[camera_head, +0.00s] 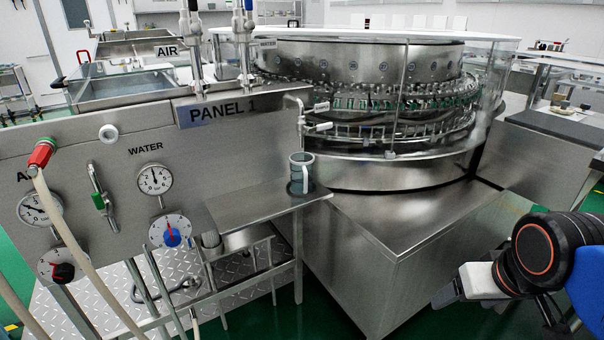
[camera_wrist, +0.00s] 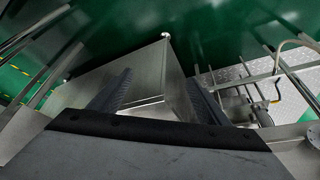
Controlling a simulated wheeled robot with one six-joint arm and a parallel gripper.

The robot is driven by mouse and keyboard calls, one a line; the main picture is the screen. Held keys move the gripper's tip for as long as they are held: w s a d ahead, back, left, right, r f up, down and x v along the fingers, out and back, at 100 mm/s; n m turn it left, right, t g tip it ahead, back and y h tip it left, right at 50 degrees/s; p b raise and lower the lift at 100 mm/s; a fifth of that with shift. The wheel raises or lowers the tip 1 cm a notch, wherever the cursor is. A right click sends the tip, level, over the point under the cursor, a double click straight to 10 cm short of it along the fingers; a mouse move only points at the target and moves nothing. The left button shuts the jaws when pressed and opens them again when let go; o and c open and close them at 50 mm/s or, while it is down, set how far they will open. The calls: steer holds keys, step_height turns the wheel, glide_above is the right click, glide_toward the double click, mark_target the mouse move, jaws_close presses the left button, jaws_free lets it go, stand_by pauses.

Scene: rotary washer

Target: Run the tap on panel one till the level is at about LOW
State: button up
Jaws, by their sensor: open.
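Panel one (camera_head: 223,112), a steel panel marked PANEL 1, stands at the left in the head view. A tap (camera_head: 298,112) with a bent spout is at its right end, with white lever handles (camera_head: 320,127) beside it. A grey-blue jug (camera_head: 301,172) with a handle stands upright on the steel shelf (camera_head: 258,200) below the tap. I cannot make out any level or LOW mark on it. No stream of water is visible. My gripper (camera_wrist: 159,76) shows in the wrist view, open, with nothing between its two dark fingers. My arm is at the lower right in the head view, well away from the tap.
The panel carries a water gauge (camera_head: 154,180), a blue-centred knob (camera_head: 171,232), a green-marked valve (camera_head: 102,200) and a red hose fitting (camera_head: 41,154). A round rotary washer (camera_head: 380,175) stands behind. A steel box-shaped cabinet (camera_head: 400,225) lies between my arm and the shelf.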

mark_target(321, 127)
steer(key=c, duration=0.5)
steer(key=w+r+n+t, duration=0.1)
steer(key=w, duration=0.2)
steer(key=w+r+n+t, duration=0.1)
steer(key=w, duration=0.2)
steer(key=w+d+r+n+t, duration=0.1)
steer(key=w, duration=0.3)
steer(key=shift+d+r+n+h, duration=0.1)
steer(key=shift+r+n+h, duration=0.1)
steer(key=shift+n+h, duration=0.2)
steer(key=c, duration=0.5)
steer(key=shift+o, duration=0.2)
steer(key=w+a+r+n+t+y, duration=0.1)
steer(key=w+a+r+n+t, duration=0.1)
steer(key=w+a+r+n, duration=0.3)
steer(key=w+a+r+n+t+y, duration=0.1)
steer(key=w+r+n+t+y, duration=0.15)
steer(key=w, duration=0.35)
steer(key=w+a+r+n+t+y, duration=0.1)
steer(key=w+a+r+n+t, duration=0.15)
steer(key=w+n, duration=0.3)
steer(key=w+a+r+n+y, duration=0.1)
steer(key=a+r+n+y, duration=0.1)
steer(key=a+n+y, duration=0.3)
steer(key=w+a+r+n+y, duration=0.1)
steer(key=w+a+r+n, duration=0.15)
steer(key=a, duration=0.35)
steer(key=x, duration=1.6)
steer(key=shift+a+r, duration=0.4)
steer(key=shift+a, duration=0.2)
